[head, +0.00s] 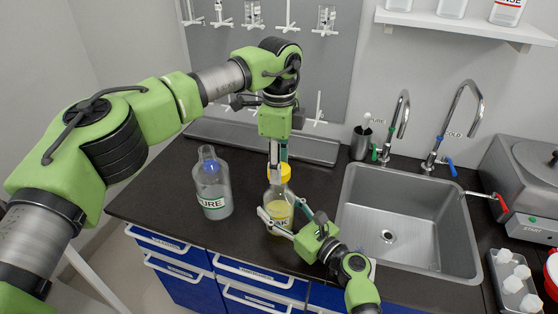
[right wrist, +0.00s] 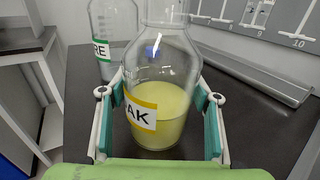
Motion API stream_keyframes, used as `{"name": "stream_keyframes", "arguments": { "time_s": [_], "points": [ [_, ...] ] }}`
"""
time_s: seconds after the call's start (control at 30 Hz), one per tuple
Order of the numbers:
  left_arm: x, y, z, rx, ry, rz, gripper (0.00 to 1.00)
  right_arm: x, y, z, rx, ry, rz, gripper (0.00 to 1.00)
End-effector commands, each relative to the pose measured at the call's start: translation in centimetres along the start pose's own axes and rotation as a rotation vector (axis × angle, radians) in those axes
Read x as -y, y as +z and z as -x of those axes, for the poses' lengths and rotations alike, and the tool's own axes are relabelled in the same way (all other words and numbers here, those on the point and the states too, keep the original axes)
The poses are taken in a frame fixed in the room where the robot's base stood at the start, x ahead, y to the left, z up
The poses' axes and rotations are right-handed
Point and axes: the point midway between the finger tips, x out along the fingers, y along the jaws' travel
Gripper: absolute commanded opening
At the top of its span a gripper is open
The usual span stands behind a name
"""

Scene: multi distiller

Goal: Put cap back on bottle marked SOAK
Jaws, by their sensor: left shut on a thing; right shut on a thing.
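The bottle marked SOAK (head: 279,210) stands on the dark counter, with yellow liquid inside and a yellow-edged label. It fills the middle of the right wrist view (right wrist: 165,105), where only "AK" of the label shows. My right gripper (head: 286,213) is shut around the bottle's body, one finger on each side. The yellow cap (head: 284,173) is at the top of the bottle, in my left gripper (head: 278,158), which points straight down and is shut on it. I cannot tell whether the cap touches the bottle's mouth. The right wrist view cuts off above the neck.
A clear bottle marked PURE (head: 211,185) stands close to the left of the SOAK bottle. A steel sink (head: 345,225) with taps lies to the right. A pegboard (head: 300,70) and a grey tray (head: 315,150) are behind. The counter's front edge is near.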

Motion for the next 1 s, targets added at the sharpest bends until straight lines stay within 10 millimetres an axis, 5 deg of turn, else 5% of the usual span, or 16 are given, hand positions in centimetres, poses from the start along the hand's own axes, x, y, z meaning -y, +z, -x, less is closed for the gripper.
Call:
{"name": "stream_keyframes", "arguments": {
  "time_s": [1.0],
  "points": [
    [0.0, 0.0, -1.7, 0.0, 0.0, 0.0, 0.26, 0.1, 0.0, 0.0, -0.001, -0.001, 0.0, 0.19]
  ]
}}
